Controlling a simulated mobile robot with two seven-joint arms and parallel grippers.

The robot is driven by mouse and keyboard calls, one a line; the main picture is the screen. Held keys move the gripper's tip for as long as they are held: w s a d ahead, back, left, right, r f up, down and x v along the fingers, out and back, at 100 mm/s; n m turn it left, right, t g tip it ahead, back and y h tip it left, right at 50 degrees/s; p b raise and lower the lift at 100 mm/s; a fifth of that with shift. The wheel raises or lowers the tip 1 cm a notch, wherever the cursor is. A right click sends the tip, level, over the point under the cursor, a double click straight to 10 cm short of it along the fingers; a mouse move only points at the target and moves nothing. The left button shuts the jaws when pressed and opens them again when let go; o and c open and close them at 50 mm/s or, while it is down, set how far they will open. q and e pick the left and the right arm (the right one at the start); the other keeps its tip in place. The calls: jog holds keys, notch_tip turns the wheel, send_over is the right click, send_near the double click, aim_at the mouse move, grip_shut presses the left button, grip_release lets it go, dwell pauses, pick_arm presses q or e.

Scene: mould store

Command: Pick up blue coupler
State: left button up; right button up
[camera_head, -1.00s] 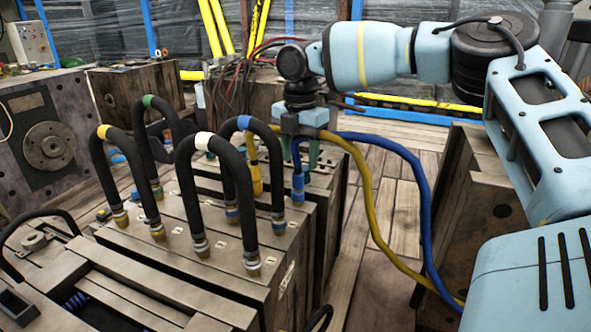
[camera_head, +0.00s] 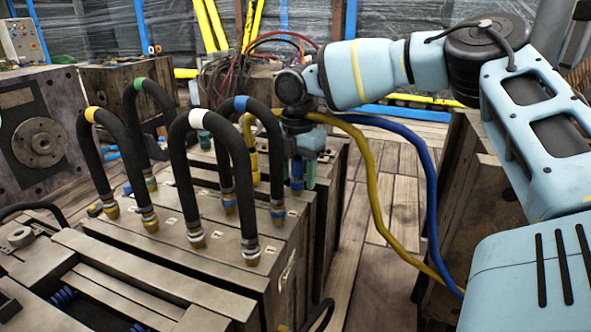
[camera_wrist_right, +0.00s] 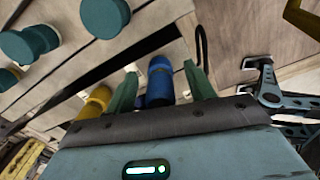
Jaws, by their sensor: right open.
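The blue coupler (camera_head: 296,172) stands upright at the end of the wooden-looking mould block, at the end of the blue hose (camera_head: 428,190). It also shows in the right wrist view (camera_wrist_right: 160,84). My right gripper (camera_head: 304,174) points down over it with its jaws open. In the right wrist view its two green fingers stand on either side of the coupler, with a gap visible at each side. In the head view the gripper partly hides the coupler's top. My left gripper is not in view.
A yellow coupler (camera_wrist_right: 96,103) stands close beside the left finger in the wrist view. Its yellow hose (camera_head: 372,185) runs near the gripper. Black hose loops with coloured bands (camera_head: 220,145) rise from the mould block (camera_head: 215,262).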

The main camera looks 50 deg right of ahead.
jog(key=shift+r, duration=0.1)
jog(key=shift+c, duration=0.2)
jog(key=c, duration=0.5)
grip_shut()
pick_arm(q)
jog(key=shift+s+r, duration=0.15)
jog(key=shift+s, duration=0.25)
pick_arm(e)
jog(key=shift+r, duration=0.1)
